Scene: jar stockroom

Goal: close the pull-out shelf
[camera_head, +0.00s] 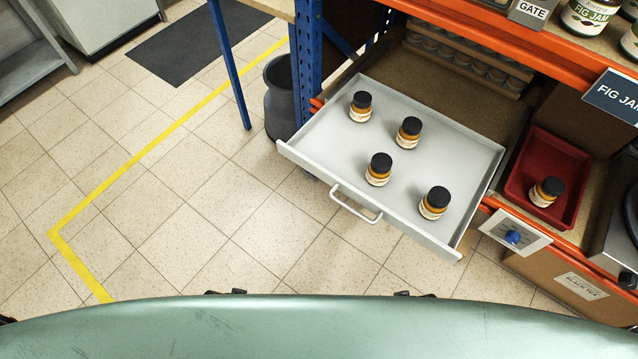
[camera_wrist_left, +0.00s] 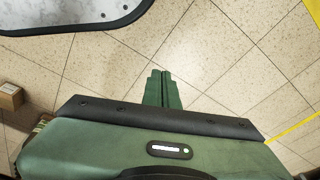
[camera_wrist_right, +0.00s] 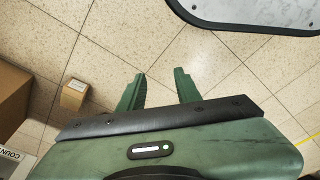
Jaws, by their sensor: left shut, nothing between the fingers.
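The pull-out shelf (camera_head: 328,142) is a white tray-like drawer, pulled well out of the orange-and-blue rack in the head view. A pale bar handle (camera_head: 356,205) is on its front panel. Several amber jars with black lids (camera_head: 379,169) stand upright on it. My left gripper (camera_wrist_left: 162,74) shows in the left wrist view with its green fingers together, empty, above the tiled floor. My right gripper (camera_wrist_right: 157,76) shows in the right wrist view with its fingers apart and nothing between them, also above floor. Neither gripper shows in the head view or touches the shelf.
A dark grey can (camera_head: 283,98) stands by the blue post. A small cardboard box (camera_wrist_right: 74,95) lies on the floor. Floor before the shelf is clear.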

